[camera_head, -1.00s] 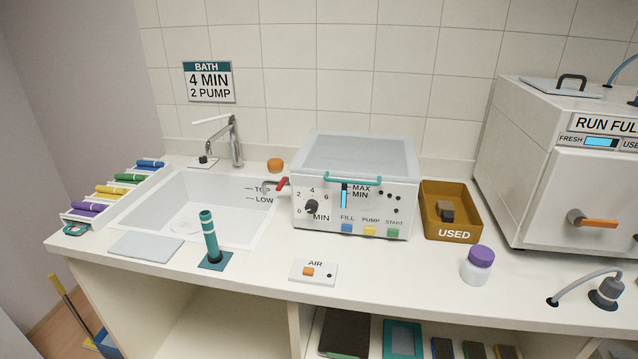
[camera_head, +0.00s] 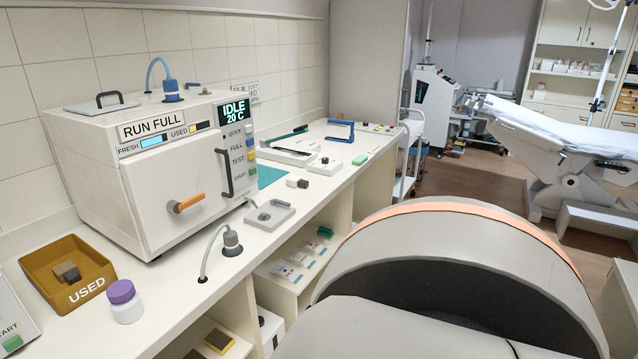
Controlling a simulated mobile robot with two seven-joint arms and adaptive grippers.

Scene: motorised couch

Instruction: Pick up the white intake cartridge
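I cannot make out a white intake cartridge for certain in this view. A small white and dark block (camera_head: 297,182) lies on the counter right of the steriliser, but I cannot tell what it is. Several small white packs (camera_head: 287,271) lie on the shelf under the counter, too small to identify. Neither of my grippers is in view.
The white steriliser (camera_head: 160,195) stands on the counter (camera_head: 175,290), its door shut. The brown USED tray (camera_head: 40,262) and a purple-capped jar (camera_head: 125,302) are at left. A large grey rounded form hides the lower right. A treatment couch (camera_head: 560,125) stands at the back right.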

